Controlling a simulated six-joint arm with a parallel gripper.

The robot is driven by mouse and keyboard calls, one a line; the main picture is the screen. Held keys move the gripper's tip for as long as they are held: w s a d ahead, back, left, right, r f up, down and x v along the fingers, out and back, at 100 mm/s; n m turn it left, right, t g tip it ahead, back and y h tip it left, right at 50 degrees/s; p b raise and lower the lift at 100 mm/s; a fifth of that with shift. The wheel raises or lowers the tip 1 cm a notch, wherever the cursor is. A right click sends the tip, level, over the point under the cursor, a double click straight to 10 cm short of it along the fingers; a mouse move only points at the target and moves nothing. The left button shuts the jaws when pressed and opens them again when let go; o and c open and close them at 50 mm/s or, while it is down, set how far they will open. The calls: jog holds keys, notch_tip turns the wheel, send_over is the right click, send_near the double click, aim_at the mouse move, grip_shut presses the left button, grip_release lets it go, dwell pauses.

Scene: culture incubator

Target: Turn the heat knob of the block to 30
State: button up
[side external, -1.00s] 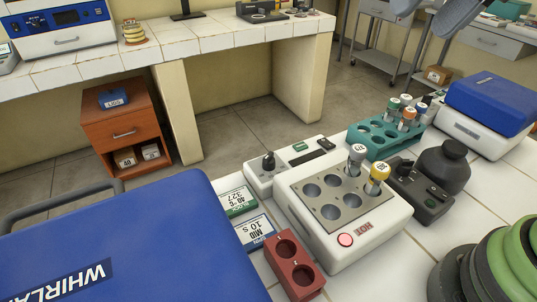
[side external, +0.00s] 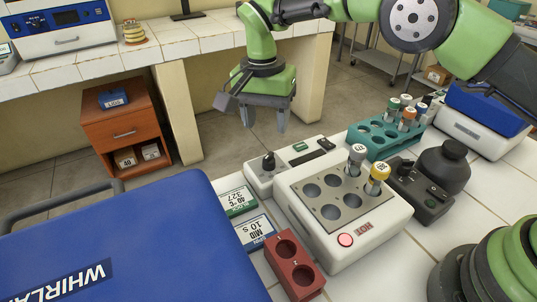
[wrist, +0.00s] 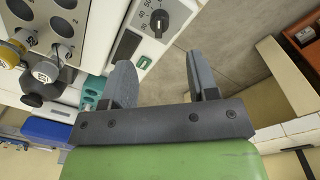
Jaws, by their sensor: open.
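The white heat block (side external: 355,232) stands on the tiled bench, with a metal well plate holding two capped tubes and a lit red HOT lamp (side external: 345,240). My gripper (side external: 266,128) is open and empty, pointing down above and behind the strip, apart from the knob.
A red two-hole block (side external: 294,268), label cards (side external: 238,202) and a large blue case (side external: 120,240) lie in front and left.

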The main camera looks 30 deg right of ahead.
aim_at(269, 155)
jog(key=f, duration=0.9)
jog(key=shift+s+d, duration=0.15)
jog(key=shift+s, duration=0.05)
jog(key=shift+c, duration=0.2)
jog(key=c, duration=0.9)
